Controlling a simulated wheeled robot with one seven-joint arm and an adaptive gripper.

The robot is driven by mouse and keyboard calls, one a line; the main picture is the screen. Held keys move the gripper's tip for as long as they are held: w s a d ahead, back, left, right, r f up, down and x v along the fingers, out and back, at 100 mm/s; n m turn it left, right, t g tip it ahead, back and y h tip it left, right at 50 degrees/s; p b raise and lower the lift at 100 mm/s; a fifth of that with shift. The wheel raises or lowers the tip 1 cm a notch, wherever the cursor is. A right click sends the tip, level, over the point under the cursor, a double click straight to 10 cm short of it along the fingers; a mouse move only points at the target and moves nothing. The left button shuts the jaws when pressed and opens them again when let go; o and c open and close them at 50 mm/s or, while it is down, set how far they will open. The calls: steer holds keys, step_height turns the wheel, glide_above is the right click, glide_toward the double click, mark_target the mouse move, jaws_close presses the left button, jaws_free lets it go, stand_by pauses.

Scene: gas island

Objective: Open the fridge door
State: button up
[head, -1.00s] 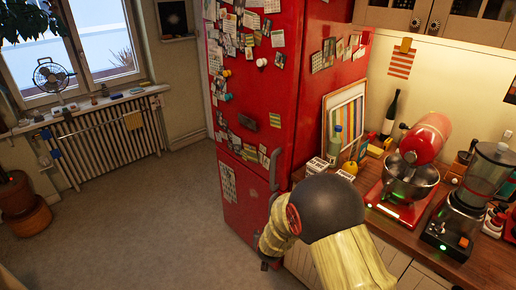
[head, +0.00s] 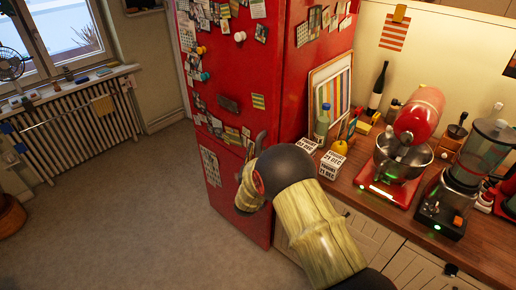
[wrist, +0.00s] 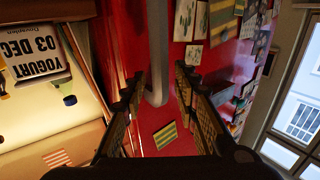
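The red fridge (head: 283,70) stands in the middle of the head view, its front covered in magnets and papers. Its upper door (head: 230,125) and lower door look shut. A grey curved handle (head: 261,140) shows at the front's right edge, its lower part hidden behind my arm. In the wrist view the handle (wrist: 157,95) runs down from the top edge between the two fingers of my gripper (wrist: 159,80). The fingers are open, with a gap on each side of the handle. In the head view my arm hides most of the gripper.
A wooden counter (head: 352,190) right of the fridge holds a red stand mixer (head: 418,115), a blender (head: 462,180), bottles and small boxes (head: 332,164). A radiator (head: 85,135) stands under the window at left. The floor (head: 125,215) before the fridge is clear.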

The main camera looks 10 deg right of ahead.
mark_target(258, 147)
steer(key=shift+x, duration=1.75)
steer(key=shift+c, duration=0.4)
jaws_close()
